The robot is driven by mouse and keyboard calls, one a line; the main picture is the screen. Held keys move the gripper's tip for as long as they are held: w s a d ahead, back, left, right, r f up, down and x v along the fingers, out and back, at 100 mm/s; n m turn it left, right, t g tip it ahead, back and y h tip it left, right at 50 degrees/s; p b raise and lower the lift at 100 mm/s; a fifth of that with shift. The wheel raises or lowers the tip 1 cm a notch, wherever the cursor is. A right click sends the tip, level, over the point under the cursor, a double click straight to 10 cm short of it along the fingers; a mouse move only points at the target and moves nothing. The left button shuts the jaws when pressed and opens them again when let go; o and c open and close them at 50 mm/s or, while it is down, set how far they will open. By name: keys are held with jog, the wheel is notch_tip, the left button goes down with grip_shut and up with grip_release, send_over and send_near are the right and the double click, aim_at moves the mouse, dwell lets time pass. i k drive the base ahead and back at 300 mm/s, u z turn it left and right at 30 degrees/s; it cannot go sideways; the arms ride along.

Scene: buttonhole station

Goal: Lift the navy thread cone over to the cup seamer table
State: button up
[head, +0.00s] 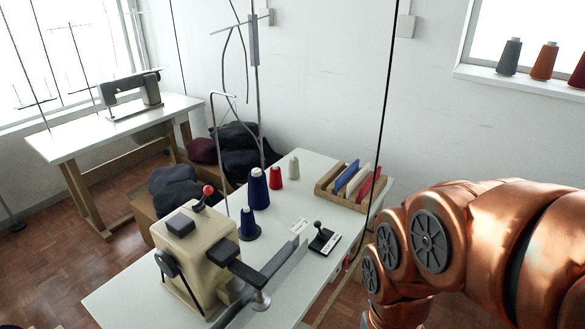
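A large navy thread cone (258,190) stands upright on the near white table (130,293), behind the beige machine (198,250). A smaller navy cone (248,222) with a wide dark base stands just in front of it. A second white table (75,137) at the back left carries a grey sewing machine (130,95). No label shows which table is the cup seamer's. My copper arm fills the lower right, beside the near table. My gripper is out of the picture.
A red cone (276,178) and a pale cone (293,166) stand close right of the large navy cone. A wooden rack (325,196), a black lever (323,238) and thin upright poles are nearby. Dark cloth heaps (238,135) lie between the tables.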

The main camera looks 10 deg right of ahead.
aim_at(247, 221)
jog(key=z, duration=1.15)
jog(key=i, duration=2.15)
jog(key=u, duration=4.95)
